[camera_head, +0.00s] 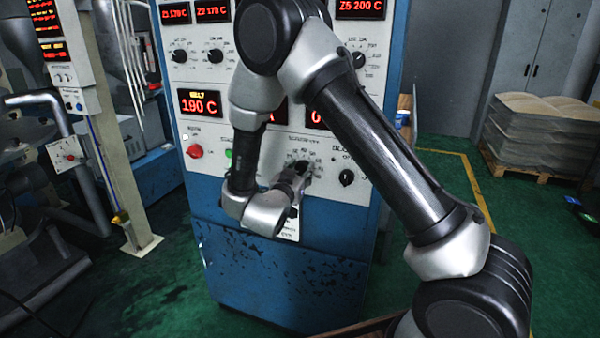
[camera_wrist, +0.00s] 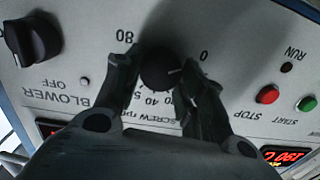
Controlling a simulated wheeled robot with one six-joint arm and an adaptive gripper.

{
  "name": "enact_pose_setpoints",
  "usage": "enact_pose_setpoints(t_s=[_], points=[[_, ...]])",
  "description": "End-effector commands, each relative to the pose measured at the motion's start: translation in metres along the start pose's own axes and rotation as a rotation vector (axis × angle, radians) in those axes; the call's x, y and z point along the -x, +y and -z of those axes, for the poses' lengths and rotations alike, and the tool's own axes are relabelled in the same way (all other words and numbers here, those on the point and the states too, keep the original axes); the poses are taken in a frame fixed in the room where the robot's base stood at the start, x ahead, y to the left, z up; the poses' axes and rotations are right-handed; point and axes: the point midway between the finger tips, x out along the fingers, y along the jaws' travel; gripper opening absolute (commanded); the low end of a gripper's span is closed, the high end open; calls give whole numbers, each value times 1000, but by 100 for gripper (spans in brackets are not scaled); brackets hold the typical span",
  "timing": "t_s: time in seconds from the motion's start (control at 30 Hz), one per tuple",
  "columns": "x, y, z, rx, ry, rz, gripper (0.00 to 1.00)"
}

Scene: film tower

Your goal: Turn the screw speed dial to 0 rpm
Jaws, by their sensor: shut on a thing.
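The screw speed dial (camera_wrist: 160,70) is a round black knob on the white panel, marked SCREW rpm, with printed numbers around it from 0 to 80. The wrist view shows the panel upside down. The dial's pale pointer line points right and slightly up in that view, roughly towards the 0 mark (camera_wrist: 204,54). My gripper (camera_wrist: 163,78) has one finger on each side of the dial and is shut on it. In the head view my gripper (camera_head: 302,170) is at the panel's lower middle, and it hides the dial there.
The black blower knob (camera_head: 347,177) is right of my gripper in the head view. The red stop button (camera_head: 195,151) and green start button (camera_head: 228,153) are to the left. The melt display (camera_head: 200,102) reads 190 C. Stacked sacks (camera_head: 535,130) stand on a pallet at the right.

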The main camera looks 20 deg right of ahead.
Motion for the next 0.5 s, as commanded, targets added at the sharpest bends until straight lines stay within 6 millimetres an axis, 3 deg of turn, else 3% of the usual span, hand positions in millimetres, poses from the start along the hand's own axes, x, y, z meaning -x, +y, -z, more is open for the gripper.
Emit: enact_pose_setpoints(t_s=[0.2,0.23,0.3,0.33,0.5], points=[[0,0,0,1,0,0,16],[0,0,0,1,0,0,45],[0,0,0,1,0,0,58],[0,0,0,0,0,0,62],[0,0,0,0,0,0,62]])
